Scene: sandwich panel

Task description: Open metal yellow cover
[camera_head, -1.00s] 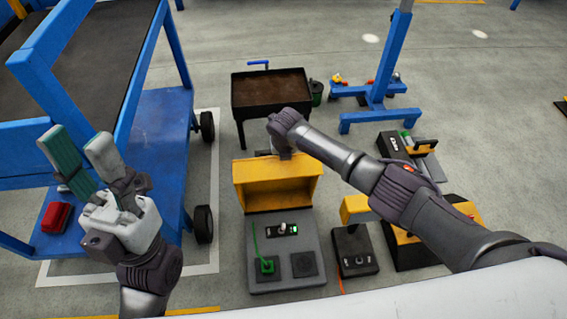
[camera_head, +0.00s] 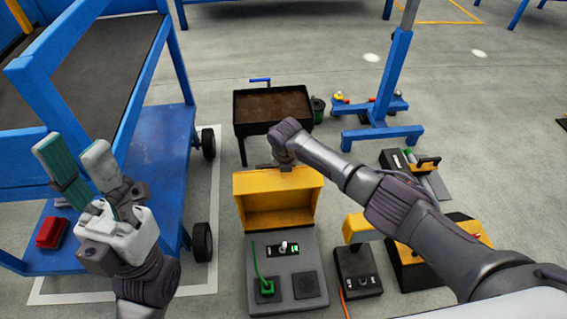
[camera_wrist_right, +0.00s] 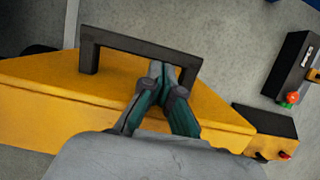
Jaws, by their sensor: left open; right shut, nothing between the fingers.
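The yellow metal cover (camera_head: 277,219) stands raised at the back of a grey panel box (camera_head: 310,268), its hollow inside facing me. In the right wrist view the cover (camera_wrist_right: 65,85) has a dark arched handle (camera_wrist_right: 125,43). My right gripper (camera_wrist_right: 162,68) is shut and empty, its fingertips at the handle's opening; contact is unclear. In the head view its fingers are mostly hidden behind the cover. My left gripper (camera_head: 68,150) is open and empty, left of the panel.
A blue cart (camera_head: 165,150) stands at the left, with a red object (camera_head: 52,232) on its lower shelf. A dark tray on legs (camera_head: 271,107) stands behind the cover. A black control box (camera_head: 358,272) and a yellow-black unit (camera_head: 410,262) stand right of the panel.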

